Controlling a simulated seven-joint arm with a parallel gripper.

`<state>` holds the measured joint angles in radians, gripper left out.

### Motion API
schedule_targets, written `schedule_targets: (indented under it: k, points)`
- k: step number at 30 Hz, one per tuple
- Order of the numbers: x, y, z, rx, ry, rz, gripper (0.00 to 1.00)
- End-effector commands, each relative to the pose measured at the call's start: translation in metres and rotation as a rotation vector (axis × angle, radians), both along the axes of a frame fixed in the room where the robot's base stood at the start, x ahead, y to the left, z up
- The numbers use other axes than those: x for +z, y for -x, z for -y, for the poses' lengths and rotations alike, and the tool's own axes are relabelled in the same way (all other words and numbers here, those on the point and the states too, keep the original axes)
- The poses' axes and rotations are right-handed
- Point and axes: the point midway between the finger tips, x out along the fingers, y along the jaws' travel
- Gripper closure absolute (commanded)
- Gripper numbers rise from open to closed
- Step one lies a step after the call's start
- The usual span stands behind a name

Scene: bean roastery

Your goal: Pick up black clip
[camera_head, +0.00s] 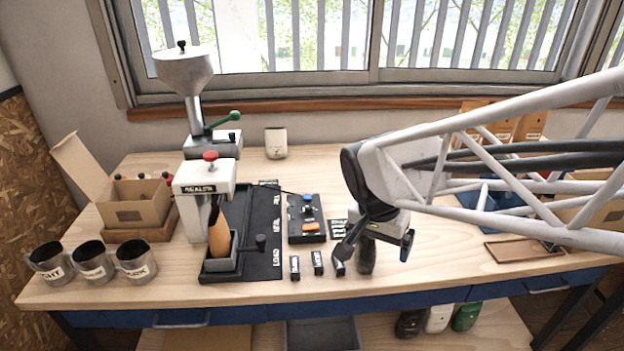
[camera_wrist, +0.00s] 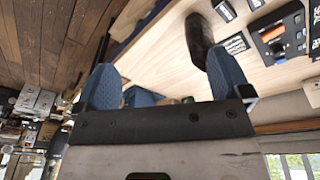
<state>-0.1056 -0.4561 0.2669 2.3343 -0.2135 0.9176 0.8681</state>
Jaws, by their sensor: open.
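Three small black blocks with pale markings, which look like clips, stand in a row near the table's front edge: a left one (camera_head: 295,267), a middle one (camera_head: 317,262) and a right one (camera_head: 339,267). Which is the black clip I cannot tell for sure. My gripper (camera_head: 376,247) is open and empty above the table, just right of the row. One finger overlaps the right block in the head view; contact cannot be told. In the wrist view my blue fingers (camera_wrist: 163,62) are spread apart, and a small black block (camera_wrist: 225,10) shows beyond the right finger.
A dark, rounded upright object (camera_head: 366,258) stands just below my gripper; it also shows near the right finger in the wrist view (camera_wrist: 199,38). A black control box (camera_head: 306,232) with an orange part sits behind the blocks. A wooden tray (camera_head: 522,250) lies right.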

Motion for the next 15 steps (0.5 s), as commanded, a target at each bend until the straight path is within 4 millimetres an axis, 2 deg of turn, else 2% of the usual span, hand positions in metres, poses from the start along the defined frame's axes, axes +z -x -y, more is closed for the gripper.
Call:
schedule_targets:
  k: [3,15]
  points:
    - [-0.014,-0.022,-0.007,-0.111,0.02,0.0,0.04]
    - [-0.07,-0.087,-0.035,-0.491,0.097,0.051,0.04]
